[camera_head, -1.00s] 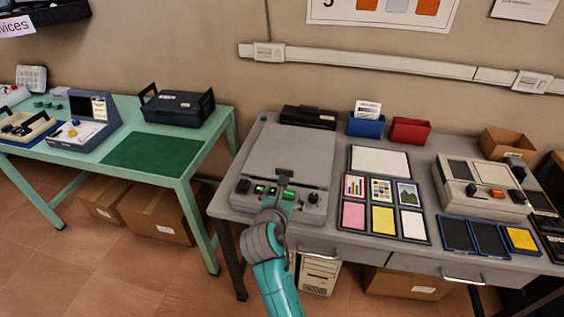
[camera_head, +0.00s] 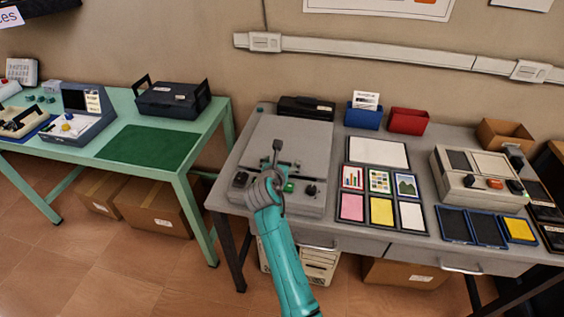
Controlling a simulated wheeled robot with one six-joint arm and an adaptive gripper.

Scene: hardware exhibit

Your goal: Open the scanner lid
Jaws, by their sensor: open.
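The scanner (camera_head: 308,150) is a grey flatbed unit on the left part of the grey table. Its flat lid (camera_head: 262,148) looks closed. The front panel with a knob (camera_head: 310,190) and buttons shows at its near edge, partly hidden by my arm.
A dark device (camera_head: 306,107) lies behind the scanner, beside a blue bin (camera_head: 364,118) and a red bin (camera_head: 408,121). Picture cards (camera_head: 381,180) lie right of the scanner, and another grey device (camera_head: 480,178) stands farther right. A green table (camera_head: 190,138) is at the left.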

